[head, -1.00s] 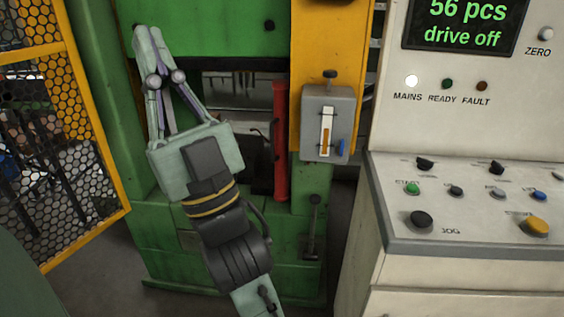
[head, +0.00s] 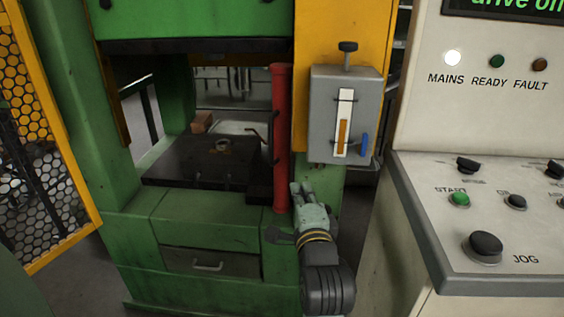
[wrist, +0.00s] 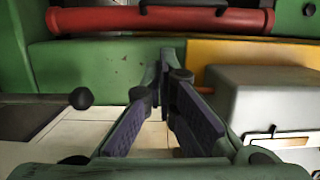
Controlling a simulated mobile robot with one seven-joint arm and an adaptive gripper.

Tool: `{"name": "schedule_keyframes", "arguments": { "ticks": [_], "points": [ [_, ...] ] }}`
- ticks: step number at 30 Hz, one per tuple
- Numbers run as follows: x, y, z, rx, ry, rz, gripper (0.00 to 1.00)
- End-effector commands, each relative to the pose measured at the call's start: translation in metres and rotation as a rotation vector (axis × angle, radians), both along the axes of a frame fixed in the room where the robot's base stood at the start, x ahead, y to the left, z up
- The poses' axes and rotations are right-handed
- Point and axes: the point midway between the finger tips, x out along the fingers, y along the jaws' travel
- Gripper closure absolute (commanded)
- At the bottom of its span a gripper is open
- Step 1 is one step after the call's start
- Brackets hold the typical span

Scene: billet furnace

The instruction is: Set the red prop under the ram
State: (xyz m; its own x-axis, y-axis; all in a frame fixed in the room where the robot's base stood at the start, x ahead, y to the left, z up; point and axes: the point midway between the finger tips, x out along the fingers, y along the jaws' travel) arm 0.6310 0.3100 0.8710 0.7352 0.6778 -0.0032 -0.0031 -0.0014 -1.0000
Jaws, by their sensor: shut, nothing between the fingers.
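The red prop (head: 281,140) is a tall red tube with a black handle on its left side. It stands upright at the right front edge of the press opening, beside the yellow panel. The ram (head: 195,22) is the green block with a dark lower edge above the opening. Below it lies the dark press bed (head: 180,170). My gripper (head: 301,187) is shut and empty, near the prop's lower end and just to its right in the head view. In the wrist view, the prop (wrist: 170,21) lies across the top, beyond my fingertips (wrist: 168,62).
A grey gauge box (head: 342,120) with a blue lever is mounted right of the prop. The control console (head: 480,225) stands farther right. A yellow mesh guard (head: 45,150) is at the left. A small brown block (head: 202,122) sits at the back of the bed. A black knob (wrist: 81,98) shows in the wrist view.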

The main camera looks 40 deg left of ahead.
Motion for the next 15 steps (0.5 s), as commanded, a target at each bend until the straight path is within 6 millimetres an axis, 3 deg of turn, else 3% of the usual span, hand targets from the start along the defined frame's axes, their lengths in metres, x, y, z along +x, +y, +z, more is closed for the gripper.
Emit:
{"name": "schedule_keyframes", "arguments": {
  "ticks": [8,15],
  "points": [
    [0.006,0.007,0.001,-0.001,-0.002,0.002,1.00],
    [0.039,0.038,0.003,-0.001,-0.002,0.002,1.00]
  ]
}}
